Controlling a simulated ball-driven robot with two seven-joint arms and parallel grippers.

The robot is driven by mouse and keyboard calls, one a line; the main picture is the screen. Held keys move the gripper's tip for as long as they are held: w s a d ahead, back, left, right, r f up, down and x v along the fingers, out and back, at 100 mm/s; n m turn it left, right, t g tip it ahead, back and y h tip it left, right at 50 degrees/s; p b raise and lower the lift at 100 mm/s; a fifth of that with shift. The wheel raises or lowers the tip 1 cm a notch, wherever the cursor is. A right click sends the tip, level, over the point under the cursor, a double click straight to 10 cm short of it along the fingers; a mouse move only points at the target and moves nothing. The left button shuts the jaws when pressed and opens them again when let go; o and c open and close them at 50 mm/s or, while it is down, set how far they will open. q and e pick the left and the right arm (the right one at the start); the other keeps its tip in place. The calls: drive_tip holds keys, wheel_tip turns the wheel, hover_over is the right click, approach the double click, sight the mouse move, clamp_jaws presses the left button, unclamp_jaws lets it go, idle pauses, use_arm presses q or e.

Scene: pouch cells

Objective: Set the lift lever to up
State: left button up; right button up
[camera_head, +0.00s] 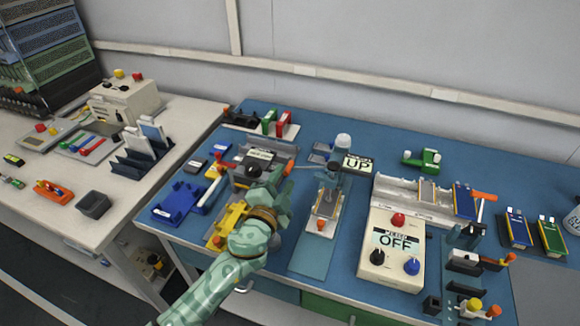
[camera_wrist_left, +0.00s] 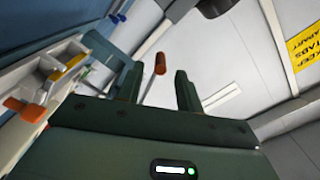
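A thin lever with an orange knob (camera_wrist_left: 160,63) shows in the left wrist view, between and beyond the fingers of my left gripper (camera_wrist_left: 158,88). The fingers are apart with nothing held, and a gap to the knob seems to remain. In the head view my left gripper (camera_head: 280,188) is over the front of a grey device with a small label (camera_head: 260,155). The gripper hides part of that device, and I cannot make out the knob there. A sign reading UP (camera_head: 357,164) stands to the right, behind a small press-like stand (camera_head: 328,186). My right gripper is not in view.
A white control box (camera_head: 392,250) with a sign reading OFF stands right of centre. A blue holder (camera_head: 178,201) and a yellow fixture (camera_head: 230,222) lie close to my left arm. Green and red upright pieces (camera_head: 270,122) stand behind. The blue mat's far right is partly clear.

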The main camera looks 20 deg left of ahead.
sight(288, 166)
use_arm(q)
drive_tip(key=w, duration=0.5)
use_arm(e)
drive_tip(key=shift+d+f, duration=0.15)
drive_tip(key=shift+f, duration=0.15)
use_arm(q)
clamp_jaws()
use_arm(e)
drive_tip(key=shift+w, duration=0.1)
